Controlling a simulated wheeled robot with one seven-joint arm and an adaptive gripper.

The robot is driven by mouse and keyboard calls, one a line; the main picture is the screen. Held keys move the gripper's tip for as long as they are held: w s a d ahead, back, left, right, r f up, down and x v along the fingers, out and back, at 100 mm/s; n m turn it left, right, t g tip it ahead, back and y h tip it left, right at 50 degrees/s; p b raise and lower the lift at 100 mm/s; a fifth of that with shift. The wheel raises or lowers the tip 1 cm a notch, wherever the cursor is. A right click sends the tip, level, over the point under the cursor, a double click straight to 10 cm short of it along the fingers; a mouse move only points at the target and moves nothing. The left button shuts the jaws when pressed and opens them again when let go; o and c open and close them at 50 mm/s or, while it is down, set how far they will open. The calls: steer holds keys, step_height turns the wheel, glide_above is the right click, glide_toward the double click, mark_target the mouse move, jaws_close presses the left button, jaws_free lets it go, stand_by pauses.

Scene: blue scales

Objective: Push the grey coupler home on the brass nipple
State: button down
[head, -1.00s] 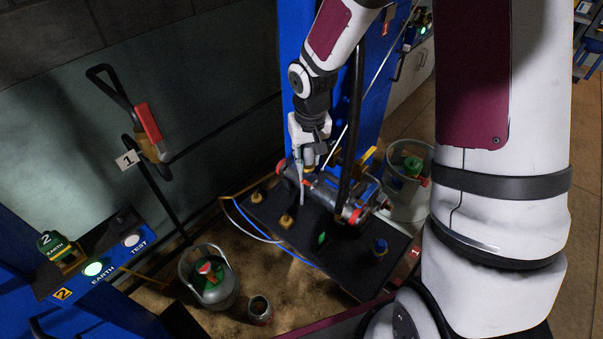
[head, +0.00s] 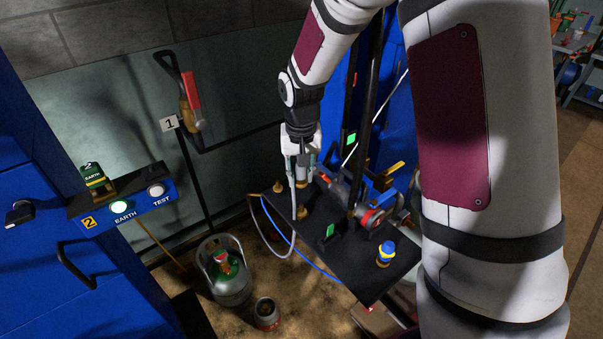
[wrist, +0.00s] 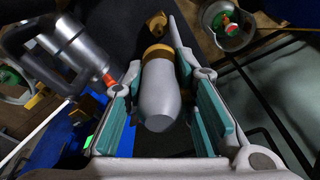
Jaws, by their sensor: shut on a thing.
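The grey coupler (wrist: 163,95) is between the teal-padded fingers of my gripper (wrist: 163,80) in the wrist view, and the gripper is shut on it. A brass band (wrist: 158,53) sits at the coupler's far end; I cannot tell whether it is the coupler's collar or a nipple. A brass nipple (wrist: 157,24) shows beyond it, apart from the coupler. In the head view my gripper (head: 302,172) points down over the black plate, which bears brass nipples (head: 303,212). The seating of the coupler is hidden.
A metal cylinder with red parts (head: 368,220) lies close right of my gripper. The black plate (head: 365,278) also bears a blue-capped fitting (head: 385,253). A blue hose (head: 283,232) curves along its left side. A grey gas bottle (head: 228,280) and a small can (head: 266,313) stand left of it.

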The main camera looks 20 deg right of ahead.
steer(key=shift+f, duration=0.1)
steer(key=shift+d+f+b, duration=0.1)
steer(key=shift+f+b, duration=1.65)
steer(key=shift+f, duration=1.1)
steer(key=shift+f+b, duration=0.7)
steer(key=shift+f, duration=0.6)
steer(key=shift+r+p, duration=0.75)
steer(key=shift+r, duration=0.3)
steer(key=shift+f+b, duration=0.6)
steer(key=shift+f, duration=0.55)
stand_by(1.5)
